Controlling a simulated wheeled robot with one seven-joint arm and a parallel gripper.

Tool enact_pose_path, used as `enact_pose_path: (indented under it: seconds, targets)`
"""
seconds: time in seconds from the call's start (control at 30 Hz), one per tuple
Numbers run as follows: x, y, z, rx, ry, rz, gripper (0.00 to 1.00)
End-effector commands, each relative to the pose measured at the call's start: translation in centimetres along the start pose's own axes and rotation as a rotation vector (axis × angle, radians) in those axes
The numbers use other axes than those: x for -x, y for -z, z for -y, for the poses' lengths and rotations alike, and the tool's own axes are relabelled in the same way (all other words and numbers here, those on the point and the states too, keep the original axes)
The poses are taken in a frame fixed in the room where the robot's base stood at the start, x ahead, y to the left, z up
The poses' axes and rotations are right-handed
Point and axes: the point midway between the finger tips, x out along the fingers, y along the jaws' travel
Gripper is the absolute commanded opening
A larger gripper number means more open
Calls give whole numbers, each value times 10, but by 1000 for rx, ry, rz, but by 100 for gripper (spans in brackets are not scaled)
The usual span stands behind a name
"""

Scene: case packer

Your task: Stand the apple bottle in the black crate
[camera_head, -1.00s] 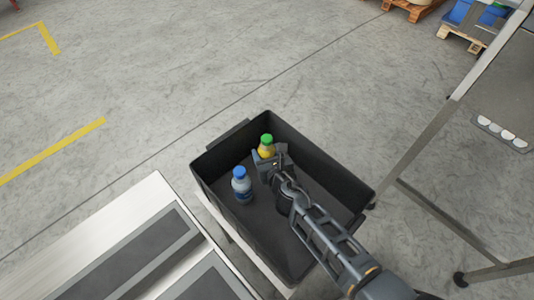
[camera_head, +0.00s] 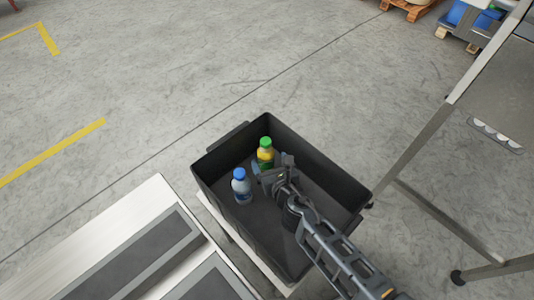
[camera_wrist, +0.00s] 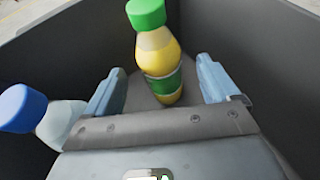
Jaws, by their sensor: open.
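The apple bottle, yellow with a green cap and green label (camera_head: 265,154), stands upright in the far corner area of the black crate (camera_head: 335,174). In the wrist view the apple bottle (camera_wrist: 159,55) is between and beyond my fingertips, with a gap on both sides. My gripper (camera_head: 268,177) is open and empty inside the crate, just in front of the bottle; its two pale blue fingers show in the wrist view (camera_wrist: 165,85). The bottle's base is partly hidden by my gripper in the head view.
A clear bottle with a blue cap and blue label (camera_head: 241,186) stands in the crate, left of my gripper; it also shows in the wrist view (camera_wrist: 58,124). The crate's near right part is clear apart from my arm. A metal-edged conveyor (camera_head: 124,240) lies left of the crate.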

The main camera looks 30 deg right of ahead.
Motion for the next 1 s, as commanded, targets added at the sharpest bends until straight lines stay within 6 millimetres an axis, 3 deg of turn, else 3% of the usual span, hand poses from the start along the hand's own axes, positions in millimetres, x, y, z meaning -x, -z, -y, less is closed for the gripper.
enact_pose_path:
  seconds: [0.1,0.3,0.5,0.87,1.0]
  targets:
    - [28,-1,0,-1,-1,-2,88]
    - [59,0,0,0,0,-1,88]
    - [72,0,0,0,-1,0,88]
    - [74,0,0,-11,-2,-1,88]
    - [95,5,1,-172,-25,-12,88]
